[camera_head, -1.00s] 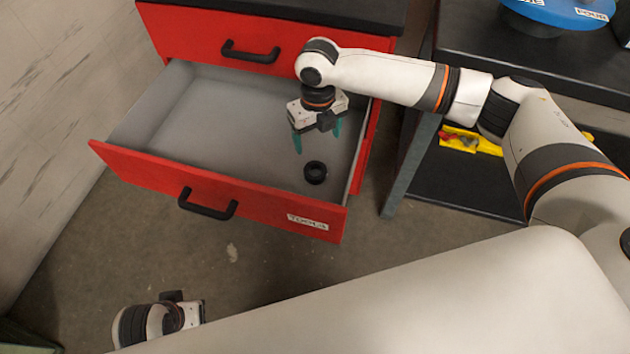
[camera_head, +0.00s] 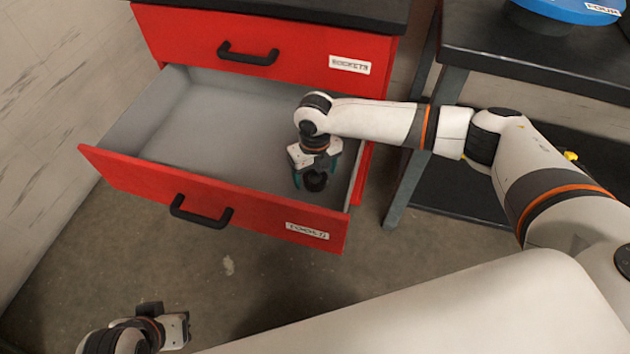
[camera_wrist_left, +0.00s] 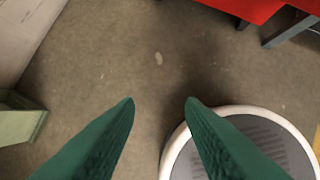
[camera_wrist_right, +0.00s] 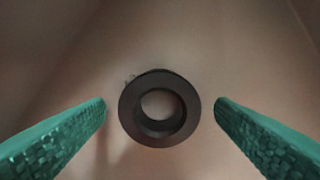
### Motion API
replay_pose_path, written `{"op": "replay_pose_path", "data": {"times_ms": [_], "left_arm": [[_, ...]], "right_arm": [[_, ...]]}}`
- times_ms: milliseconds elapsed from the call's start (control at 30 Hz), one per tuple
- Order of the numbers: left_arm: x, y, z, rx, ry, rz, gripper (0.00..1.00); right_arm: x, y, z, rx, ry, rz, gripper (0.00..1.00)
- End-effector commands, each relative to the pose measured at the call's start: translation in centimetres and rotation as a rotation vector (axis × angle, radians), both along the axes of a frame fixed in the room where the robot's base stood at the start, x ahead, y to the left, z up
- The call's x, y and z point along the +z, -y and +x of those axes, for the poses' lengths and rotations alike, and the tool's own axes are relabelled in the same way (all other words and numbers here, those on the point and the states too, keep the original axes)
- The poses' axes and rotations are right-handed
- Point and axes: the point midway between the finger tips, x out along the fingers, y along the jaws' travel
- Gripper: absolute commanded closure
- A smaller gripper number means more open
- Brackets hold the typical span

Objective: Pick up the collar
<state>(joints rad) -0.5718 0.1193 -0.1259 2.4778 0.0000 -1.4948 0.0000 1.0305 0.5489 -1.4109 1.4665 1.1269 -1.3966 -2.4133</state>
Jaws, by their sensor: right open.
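The collar is a black ring (camera_head: 316,181) on the floor of the open grey drawer, near its front right corner. In the right wrist view the collar (camera_wrist_right: 159,108) sits between the two green fingers, with a gap on each side. My right gripper (camera_head: 314,183) is open over the collar, its fingers pointing down into the drawer and apart from it. My left gripper (camera_wrist_left: 160,105) is open and empty above the concrete floor, away from the drawer. In the head view its fingers are hidden.
The open drawer (camera_head: 200,188) has a red front with a black handle; its left part is empty. A shut red drawer (camera_head: 290,52) labelled SOCKETS is above it. A dark bench (camera_head: 540,55) with a blue round object (camera_head: 570,12) stands at the right.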

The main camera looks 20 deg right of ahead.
Motion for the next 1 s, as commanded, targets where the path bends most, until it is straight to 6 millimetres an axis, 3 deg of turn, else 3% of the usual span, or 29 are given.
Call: {"op": "replay_pose_path", "data": {"times_ms": [133, 367, 733, 1000], "left_arm": [[0.21, 0.38, 1.18, -0.005, 0.063, -0.013, 0.64], [0.33, 0.42, 1.33, -0.006, 0.069, -0.015, 0.64], [0.33, 0.4, 1.32, -0.005, 0.07, -0.014, 0.64], [0.43, 0.39, 1.28, -0.005, 0.068, -0.014, 0.64]], "right_arm": [[-0.89, 0.02, -0.02, 0.0, -0.001, -0.001, 0.22], [-0.89, 0.03, -0.01, 0.0, 0.0, 0.0, 0.22], [-0.86, 0.03, 0.0, 0.0, 0.0, 0.0, 0.81], [-0.55, 0.01, 0.06, 0.0, 0.002, 0.0, 0.84]]}}
